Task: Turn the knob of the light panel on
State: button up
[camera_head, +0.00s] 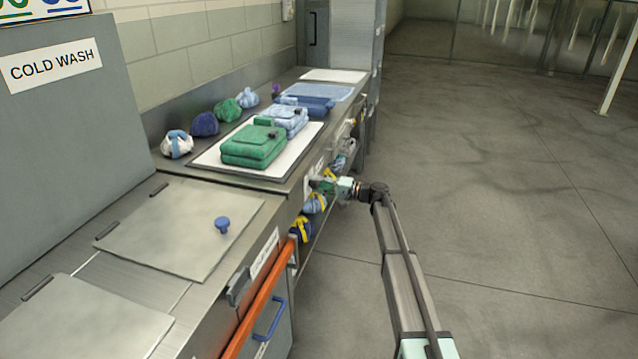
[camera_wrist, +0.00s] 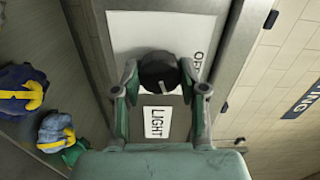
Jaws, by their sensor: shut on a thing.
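The light panel (camera_wrist: 215,25) is a pale plate with an "OFF" label (camera_wrist: 197,62) and a "LIGHT" label (camera_wrist: 157,122) in the wrist view. Its round black knob (camera_wrist: 157,68) has a short light mark and sits between my fingers. My gripper (camera_wrist: 160,80) is shut on the knob, one finger on each side. In the head view my gripper (camera_head: 336,187) reaches the front of the counter from the right. The panel there is mostly hidden behind it. Any "ON" label is not visible.
Blue and yellow bags (camera_head: 315,203) hang under the counter front close to my gripper. Folded green bags (camera_head: 255,147) lie on a white board (camera_head: 210,157) on the counter. An orange rail (camera_head: 258,310) runs along the front nearer. Open floor (camera_head: 500,200) lies to the right.

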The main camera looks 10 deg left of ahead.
jog(key=shift+a+r+m+p, duration=0.1)
jog(key=shift+m+p, duration=0.75)
jog(key=shift+m, duration=1.05)
jog(key=o, duration=1.1)
jog(key=shift+o, duration=0.2)
jog(key=s+d, duration=0.2)
jog(key=d, duration=0.9)
jog(key=shift+s+d, duration=0.15)
jog(key=shift+d, duration=0.25)
